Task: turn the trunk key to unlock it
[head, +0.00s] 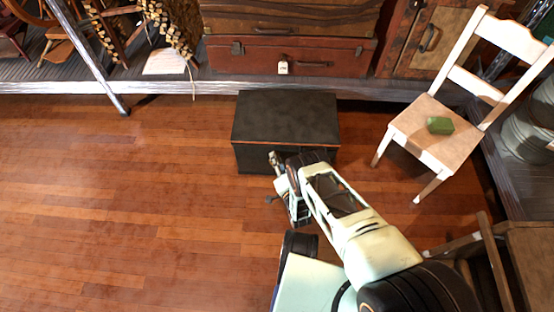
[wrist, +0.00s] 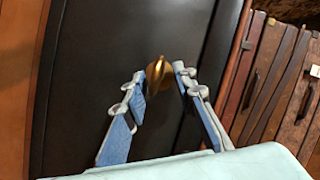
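The dark trunk (head: 286,112) stands closed on the wooden floor in the head view. Its dark front panel (wrist: 75,100) fills much of the wrist view. The brass-coloured key (wrist: 155,73) sticks out of the panel in the wrist view. My gripper (wrist: 158,77) is open, with one blue-padded finger on each side of the key. I see a gap between the left finger and the key; the right finger is closer, and I cannot tell whether it touches. In the head view my gripper (head: 272,177) is at the trunk's front, and my arm hides the key there.
A white chair (head: 420,135) with a green block (head: 440,125) on it stands right of the trunk. A raised platform edge (head: 170,87) with old suitcases (head: 320,55) runs behind. A wooden chair (head: 490,260) is at the lower right. The floor (head: 110,190) to the left is clear.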

